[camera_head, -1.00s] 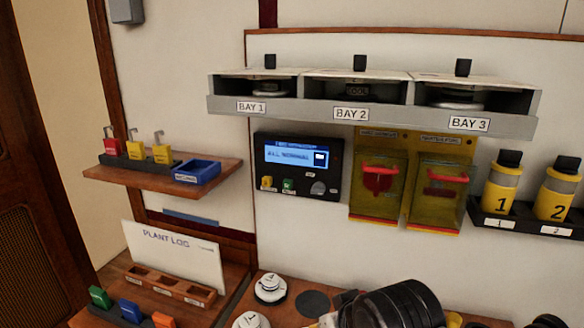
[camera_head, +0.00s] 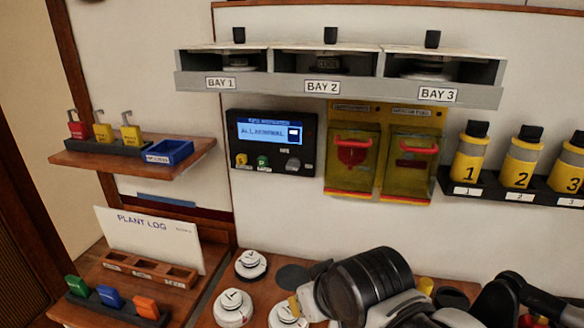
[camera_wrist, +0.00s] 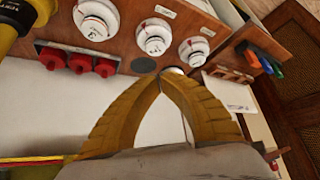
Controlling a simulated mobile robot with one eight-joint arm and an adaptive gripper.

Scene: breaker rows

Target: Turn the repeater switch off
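The black repeater panel (camera_head: 270,142) is on the wall below the bays in the head view. Its blue screen (camera_head: 269,131) seems to read "ALL NORMAL". Below the screen are a yellow control (camera_head: 241,160), a green control (camera_head: 262,162) and a grey round knob (camera_head: 293,164). The labels are too small to read surely, and I cannot tell the knob's setting. My gripper shows in the wrist view (camera_wrist: 165,77), its yellow fingers brought together at the tips with nothing seen between them. In the head view it is low over the bench, below the panel and apart from it.
Two yellow covered boxes with red handles (camera_head: 352,160) (camera_head: 408,165) are just right of the panel. Numbered yellow canisters (camera_head: 470,155) stand farther right. The bay shelf (camera_head: 340,88) juts out above. White round detectors (camera_head: 251,265) sit on the bench. The left shelf (camera_head: 70,158) holds coloured tags.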

